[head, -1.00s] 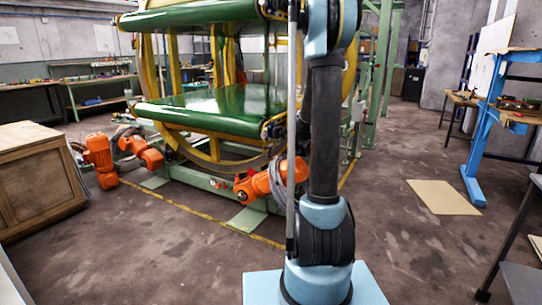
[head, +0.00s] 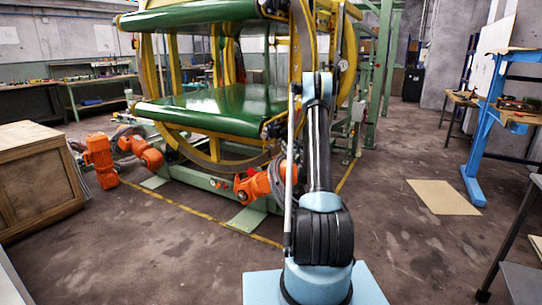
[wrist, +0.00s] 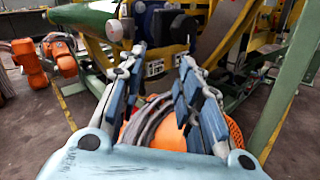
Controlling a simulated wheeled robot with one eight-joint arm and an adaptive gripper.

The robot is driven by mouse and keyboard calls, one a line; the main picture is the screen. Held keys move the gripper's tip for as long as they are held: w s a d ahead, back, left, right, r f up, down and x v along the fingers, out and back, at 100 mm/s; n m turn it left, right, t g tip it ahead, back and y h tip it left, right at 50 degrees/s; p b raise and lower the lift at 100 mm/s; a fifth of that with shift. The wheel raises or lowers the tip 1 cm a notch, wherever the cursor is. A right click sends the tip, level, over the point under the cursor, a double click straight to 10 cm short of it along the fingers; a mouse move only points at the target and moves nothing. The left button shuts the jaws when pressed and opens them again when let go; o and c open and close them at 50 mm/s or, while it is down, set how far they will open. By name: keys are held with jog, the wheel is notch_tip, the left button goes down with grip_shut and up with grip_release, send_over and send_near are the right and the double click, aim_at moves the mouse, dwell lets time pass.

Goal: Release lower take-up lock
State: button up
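The ring inverter stands ahead, with a yellow ring (head: 178,140) around an upper green belt (head: 190,17) and a lower green belt (head: 212,110). The lower belt's end hardware (head: 277,124) shows just left of my arm. In the wrist view, a green roller or belt end (wrist: 88,18) and dark and blue end parts (wrist: 160,22) lie beyond my fingertips. I cannot tell which of these parts is the lower take-up lock. My gripper (wrist: 160,75) is open and empty, with its fingers apart. In the head view my own arm hides it.
A green post (wrist: 282,80) rises at right. Floor is open around a tan sheet (head: 442,197).

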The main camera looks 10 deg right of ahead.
notch_tip(320, 180, down, 9)
jog(key=a+n+g+y, duration=0.1)
jog(key=a+n+y, duration=0.1)
jog(key=n, duration=0.2)
jog(key=x, duration=1.7)
jog(key=shift+a, duration=0.2)
jog(key=shift+f, duration=0.1)
jog(key=shift+c, duration=0.4)
jog(key=c, duration=0.7)
